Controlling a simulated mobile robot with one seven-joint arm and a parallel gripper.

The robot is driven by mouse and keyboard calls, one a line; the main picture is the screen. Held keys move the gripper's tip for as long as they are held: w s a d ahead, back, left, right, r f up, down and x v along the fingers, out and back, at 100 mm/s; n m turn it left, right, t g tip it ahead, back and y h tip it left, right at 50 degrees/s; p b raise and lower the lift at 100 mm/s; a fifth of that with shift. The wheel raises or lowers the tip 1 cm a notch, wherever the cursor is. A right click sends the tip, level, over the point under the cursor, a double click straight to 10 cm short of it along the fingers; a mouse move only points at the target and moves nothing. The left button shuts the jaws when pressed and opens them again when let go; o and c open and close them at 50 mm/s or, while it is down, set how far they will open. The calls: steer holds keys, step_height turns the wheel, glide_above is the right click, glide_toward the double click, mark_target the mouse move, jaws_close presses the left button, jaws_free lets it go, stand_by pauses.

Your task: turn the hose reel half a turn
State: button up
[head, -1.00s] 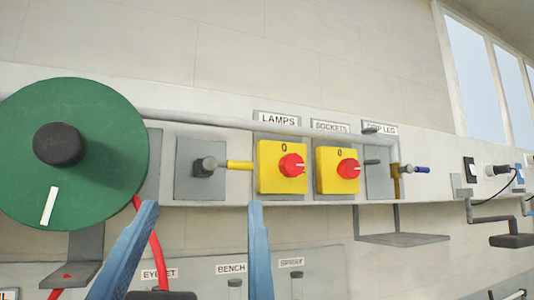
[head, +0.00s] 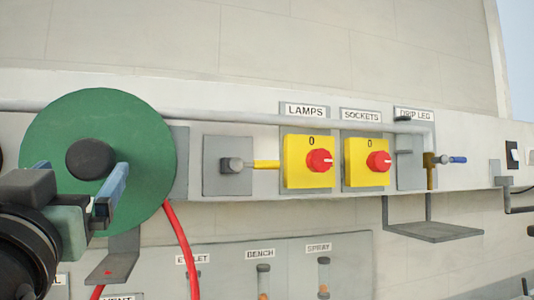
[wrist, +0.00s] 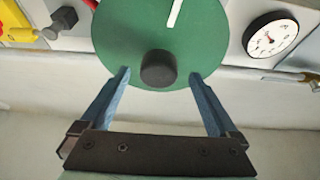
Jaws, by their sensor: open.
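The hose reel is a green disc (head: 140,130) with a dark round hub (head: 90,159), on the wall panel at the left of the head view. In the wrist view the disc (wrist: 115,35) fills the top middle, with the hub (wrist: 158,69) at its centre and a white mark (wrist: 174,14) near the top edge. In the head view my arm hides the reel's lower left and the mark. My gripper (wrist: 160,74) is open, its blue fingertips on either side of the hub with gaps. I cannot tell whether the fingertips reach the hub's depth.
A red hose (head: 182,240) hangs below the reel beside a grey bracket (head: 112,265). To the right are a grey valve plate with a yellow lever (head: 266,164) and two yellow switches with red knobs (head: 319,160). A round gauge (wrist: 271,39) shows in the wrist view.

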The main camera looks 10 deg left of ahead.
mark_target(87, 164)
steer(key=p+x, duration=0.1)
steer(key=x, duration=0.2)
steer(key=shift+w+a+r, duration=0.1)
steer(key=shift+w+r, duration=0.15)
steer(key=shift+r, duration=0.1)
steer(key=shift+w+a, duration=0.2)
steer(key=shift+w, duration=0.1)
steer(key=shift+c, duration=0.2)
jaws_close()
